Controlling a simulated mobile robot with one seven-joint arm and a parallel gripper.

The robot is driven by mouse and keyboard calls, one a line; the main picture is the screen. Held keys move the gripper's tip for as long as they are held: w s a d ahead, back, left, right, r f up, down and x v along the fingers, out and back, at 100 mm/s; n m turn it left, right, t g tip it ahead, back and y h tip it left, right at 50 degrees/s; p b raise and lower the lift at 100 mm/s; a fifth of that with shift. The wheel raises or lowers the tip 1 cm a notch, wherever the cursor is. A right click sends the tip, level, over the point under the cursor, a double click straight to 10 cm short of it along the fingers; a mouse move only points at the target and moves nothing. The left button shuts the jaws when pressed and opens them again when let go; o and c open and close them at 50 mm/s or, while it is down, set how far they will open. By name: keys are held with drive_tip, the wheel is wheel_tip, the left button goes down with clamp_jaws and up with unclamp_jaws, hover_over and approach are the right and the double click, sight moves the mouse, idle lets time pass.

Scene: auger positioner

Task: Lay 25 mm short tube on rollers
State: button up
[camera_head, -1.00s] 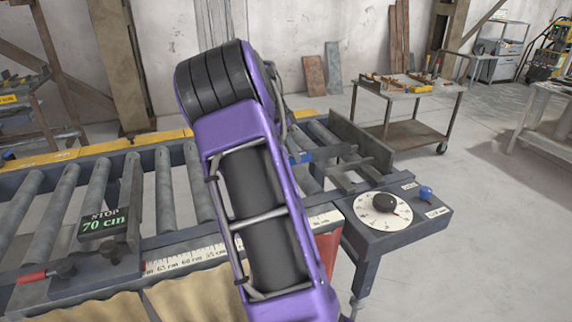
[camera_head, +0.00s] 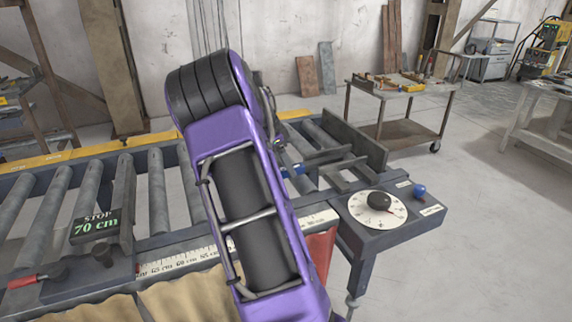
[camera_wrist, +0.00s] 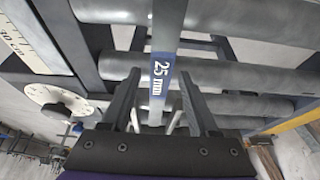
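The 25 mm tube (camera_wrist: 167,25) is a thin grey tube with a blue label reading "25 mm". In the wrist view it runs across the rollers (camera_wrist: 235,75) and appears to lie on them, though contact cannot be made out. My gripper (camera_wrist: 160,74) is over the tube with one finger on each side; gaps show between fingers and tube, so it looks open. In the head view, a blue band of the tube (camera_head: 294,171) shows just right of my purple arm, over the right end of the roller table (camera_head: 70,195). My arm hides most of the gripper there.
A dial box (camera_head: 377,206) with a blue knob sits at the table's front right corner. A stop marked 70 cm (camera_head: 97,226) stands on the left of the scale rail (camera_head: 180,262). Upright dark plates (camera_head: 352,140) edge the right end. A tool cart (camera_head: 395,130) stands behind.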

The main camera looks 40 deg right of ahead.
drive_tip(key=v, duration=1.2)
drive_tip(key=shift+p, duration=0.45)
drive_tip(key=shift+r, duration=0.1)
